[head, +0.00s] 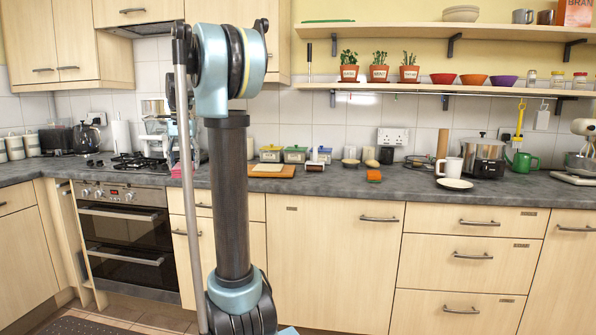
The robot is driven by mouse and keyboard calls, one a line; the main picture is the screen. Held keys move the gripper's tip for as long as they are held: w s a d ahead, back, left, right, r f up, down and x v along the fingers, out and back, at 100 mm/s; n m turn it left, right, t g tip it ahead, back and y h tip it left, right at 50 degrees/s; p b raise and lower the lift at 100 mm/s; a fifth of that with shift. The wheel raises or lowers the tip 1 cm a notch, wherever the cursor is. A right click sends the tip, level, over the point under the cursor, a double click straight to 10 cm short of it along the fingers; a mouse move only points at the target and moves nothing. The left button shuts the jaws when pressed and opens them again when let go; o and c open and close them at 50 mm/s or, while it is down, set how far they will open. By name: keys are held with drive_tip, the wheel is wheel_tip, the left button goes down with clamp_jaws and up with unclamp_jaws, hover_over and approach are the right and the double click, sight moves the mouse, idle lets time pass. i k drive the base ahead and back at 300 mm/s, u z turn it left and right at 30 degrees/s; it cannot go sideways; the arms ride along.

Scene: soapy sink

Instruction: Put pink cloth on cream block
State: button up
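A small pink patch, likely the pink cloth (176,172), shows at the counter's front edge right of the hob, partly hidden by my arm. My gripper (172,140) appears small behind my arm, above that patch. Its fingers are too small and covered to tell whether they are open or touch the pink. A flat cream slab (268,168) lies on an orange-brown board on the counter, right of my arm. A small upright cream piece (368,154) stands farther right near the wall. I cannot tell which of these is the cream block.
An orange and green sponge-like piece (374,176) lies near the counter's front edge. Several lidded tubs (295,155) stand behind the board. The counter between sponge and mug is mostly clear.

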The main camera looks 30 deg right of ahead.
sight(269, 166)
drive_tip(key=z, duration=0.8)
drive_tip(key=i, duration=1)
drive_tip(key=u, duration=0.05)
